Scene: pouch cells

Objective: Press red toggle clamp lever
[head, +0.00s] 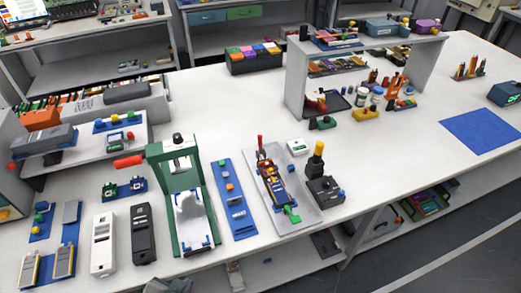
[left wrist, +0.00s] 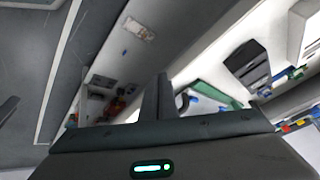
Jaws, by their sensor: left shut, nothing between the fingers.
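A small red lever (head: 260,142) stands nearly upright at the far end of a fixture on a grey plate (head: 298,221), right of the table's middle. The fixture carries blue, yellow and dark parts and a green handle (head: 291,214) at its near end. My left gripper (left wrist: 158,98) is shut and empty in the left wrist view, its fingers together near the table's front edge. It is away from the red lever, which I cannot make out in that view. In the head view, only a grey shape at the bottom edge may be part of it. My right gripper is not in view.
A green press (head: 160,200) with a red side handle stands left of the fixture. Between them lies a blue strip (head: 235,200). A black-based post with a yellow knob (head: 319,148) stands close right. White (head: 103,243) and black (head: 143,235) devices lie left. Bare table lies farther right.

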